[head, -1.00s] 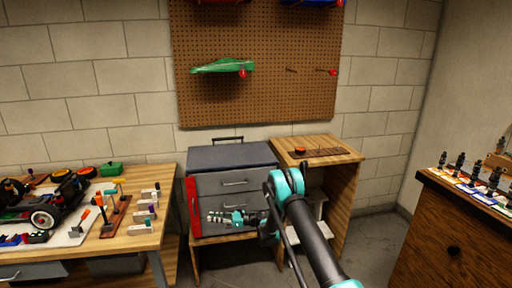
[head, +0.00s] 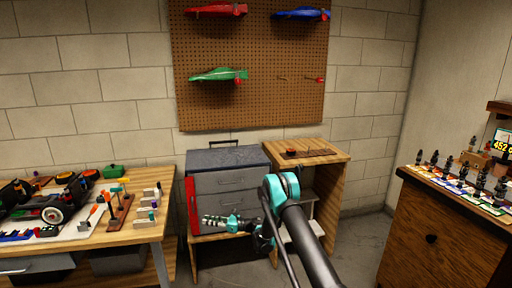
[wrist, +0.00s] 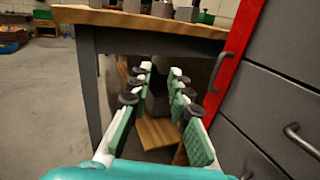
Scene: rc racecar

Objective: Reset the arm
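My gripper (head: 207,220) is at the end of my arm, in front of the grey tool chest in the head view, pointing left. In the wrist view its two green and white fingers (wrist: 161,72) are spread apart with nothing between them. Beyond the fingertips is the space under the wooden workbench (wrist: 185,27), which has a dark leg on the left. The red side and grey drawers of the tool chest (wrist: 285,75) are close on the right. I see no contact between the fingers and anything.
The workbench at left (head: 135,235) holds an RC car (head: 50,210) and several tools. The tool chest (head: 228,183) stands beside a wooden stand (head: 330,150). A pegboard (head: 250,105) holds red, blue and green car bodies. A brown cabinet (head: 445,260) is at right. Floor shows between.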

